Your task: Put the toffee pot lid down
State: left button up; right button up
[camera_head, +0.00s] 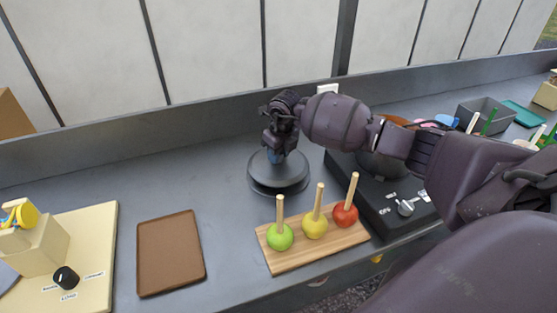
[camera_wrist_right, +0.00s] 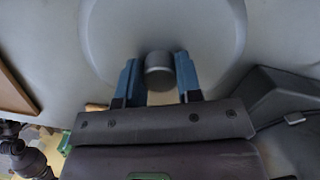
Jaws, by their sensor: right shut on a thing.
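The toffee pot lid (camera_head: 292,180) is a round dark grey disc at the middle of the counter, behind the caramel apples. My right gripper (camera_head: 275,152) points down over it. In the right wrist view the blue fingers of my right gripper (camera_wrist_right: 158,80) are on both sides of the lid's round knob (camera_wrist_right: 158,62), shut on it. The lid (camera_wrist_right: 215,30) lies flat below them. I cannot tell whether its underside touches the counter. The pot (camera_head: 378,166) on the black hob is mostly hidden behind my right arm. My left gripper is not in view.
A wooden board (camera_head: 322,247) with green, yellow and red apples on sticks is in front of the lid. A brown tray (camera_head: 170,252) lies to the left, beside a cream machine (camera_head: 40,245). The black hob (camera_head: 385,212) is to the right. Counter left of the lid is clear.

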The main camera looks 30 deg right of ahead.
aim_at(282, 163)
jog(key=shift+f, duration=1.3)
jog(key=shift+f, duration=0.1)
jog(key=shift+f, duration=0.1)
jog(key=o, duration=1)
notch_tip(282, 163, up, 12)
jog(key=s, duration=0.1)
jog(key=shift+s+d, duration=0.15)
jog(key=shift+s, duration=0.25)
